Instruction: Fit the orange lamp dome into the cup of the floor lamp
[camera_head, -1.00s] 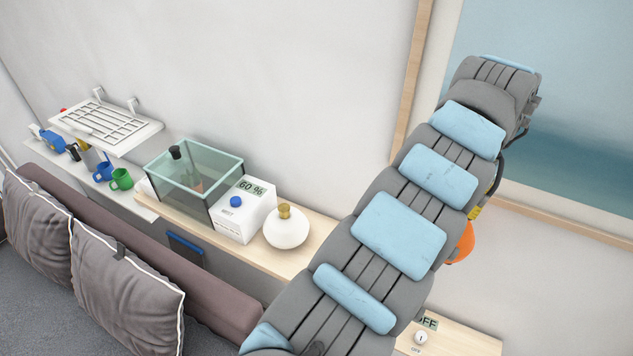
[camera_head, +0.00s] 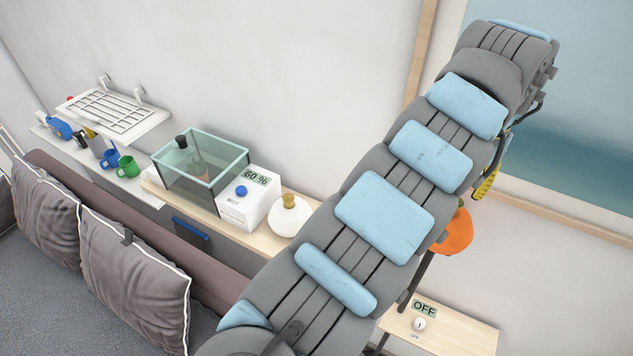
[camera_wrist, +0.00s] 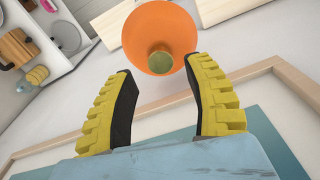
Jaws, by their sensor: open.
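The orange lamp dome (camera_head: 458,232) is partly hidden behind my arm in the head view. It appears at the top of the dark pole of the floor lamp (camera_head: 417,282). My arm and the dome hide the cup, so I cannot tell how the dome sits in it. In the wrist view the dome (camera_wrist: 160,25) lies beyond the fingertips with its brass knob (camera_wrist: 159,60) towards me. My gripper (camera_wrist: 158,68) is open, its two yellow fingers apart and empty. In the head view only a yellow finger (camera_head: 486,183) shows, above the dome.
A small wooden table (camera_head: 455,335) with an OFF display (camera_head: 425,308) stands near the pole. A wall shelf on the left holds a glass tank (camera_head: 200,170), a white 60 % box (camera_head: 249,198) and a white round vessel (camera_head: 288,218). A framed picture (camera_head: 570,120) hangs behind my arm.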

